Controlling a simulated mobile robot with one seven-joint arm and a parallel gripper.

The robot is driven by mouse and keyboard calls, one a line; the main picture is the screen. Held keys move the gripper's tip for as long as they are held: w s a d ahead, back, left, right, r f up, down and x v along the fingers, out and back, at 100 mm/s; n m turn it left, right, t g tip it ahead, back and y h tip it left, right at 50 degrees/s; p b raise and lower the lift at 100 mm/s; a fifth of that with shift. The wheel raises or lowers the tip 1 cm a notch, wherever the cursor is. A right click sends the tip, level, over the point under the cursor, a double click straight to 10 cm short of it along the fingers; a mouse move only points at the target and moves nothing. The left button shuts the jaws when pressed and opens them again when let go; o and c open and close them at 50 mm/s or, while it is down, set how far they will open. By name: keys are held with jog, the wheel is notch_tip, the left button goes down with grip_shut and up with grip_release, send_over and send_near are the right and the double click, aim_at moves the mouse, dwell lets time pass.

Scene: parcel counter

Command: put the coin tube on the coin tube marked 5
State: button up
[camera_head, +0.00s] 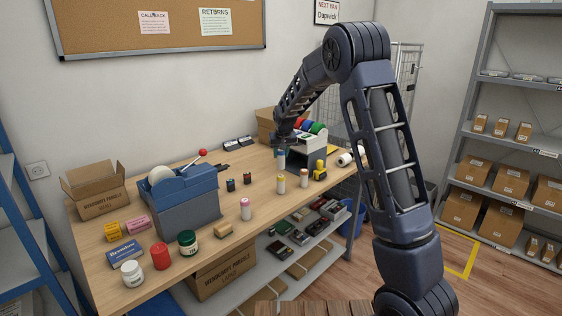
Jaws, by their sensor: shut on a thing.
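My gripper (281,151) is at the far half of the counter, pointing down. It is shut on a pale coin tube (281,161) with a blue-green top, which looks upright. Whether this tube touches the counter cannot be told. Three similar tubes stand upright nearer: one with a yellow top (281,184) just in front of the held one, one with an orange top (304,178) to its right, and one with a pink top (245,209) further left and nearer. Their markings are too small to read, so which is marked 5 cannot be told.
The wooden counter (205,258) carries a blue tape dispenser (185,196), small boxes and jars at left. A yellow-and-black item (319,170) stands right of the tubes. Small dark items (231,185) lie left of the tubes.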

aim_at(281, 160)
jog(key=shift+f, duration=1.85)
jog(key=shift+f, duration=0.15)
jog(key=o, duration=1.1)
jog(key=v, duration=1.2)
jog(key=shift+s+d, duration=0.1)
jog(key=shift+s, duration=0.05)
